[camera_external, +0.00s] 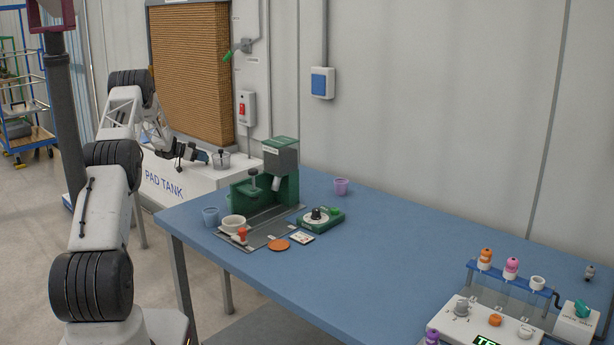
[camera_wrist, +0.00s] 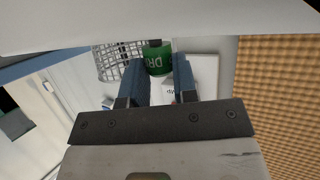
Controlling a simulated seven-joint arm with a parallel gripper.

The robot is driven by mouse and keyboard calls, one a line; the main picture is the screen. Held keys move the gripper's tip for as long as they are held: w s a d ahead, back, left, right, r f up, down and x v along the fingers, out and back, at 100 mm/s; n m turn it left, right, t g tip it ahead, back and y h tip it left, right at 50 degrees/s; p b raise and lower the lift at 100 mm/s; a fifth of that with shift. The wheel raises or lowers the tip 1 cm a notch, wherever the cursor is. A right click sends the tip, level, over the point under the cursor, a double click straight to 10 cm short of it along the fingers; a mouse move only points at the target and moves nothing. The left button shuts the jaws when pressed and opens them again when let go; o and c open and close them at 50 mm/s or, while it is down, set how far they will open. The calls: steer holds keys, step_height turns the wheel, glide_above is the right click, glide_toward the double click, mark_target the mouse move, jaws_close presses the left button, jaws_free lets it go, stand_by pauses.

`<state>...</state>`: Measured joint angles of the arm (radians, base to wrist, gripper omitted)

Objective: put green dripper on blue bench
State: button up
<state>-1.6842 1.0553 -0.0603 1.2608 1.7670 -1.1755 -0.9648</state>
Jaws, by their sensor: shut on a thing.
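In the external view my gripper (camera_external: 203,156) is over the white pad tank, beyond the far left end of the blue bench (camera_external: 350,255). The dripper is too small or hidden to make out there. A small clear container (camera_external: 221,160) stands on the tank close to my gripper. The bench's near and middle surface is bare.
A green machine (camera_external: 284,160) stands at the bench's far end with a white cup (camera_external: 233,223), an orange disc (camera_external: 278,244) and a green dial unit (camera_external: 321,217). A purple cup (camera_external: 341,186) stands behind.

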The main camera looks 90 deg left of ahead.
steer(key=shift+f, duration=0.1)
steer(key=o, duration=0.9)
steer(key=shift+v, duration=2.05)
steer(key=shift+c, duration=0.4)
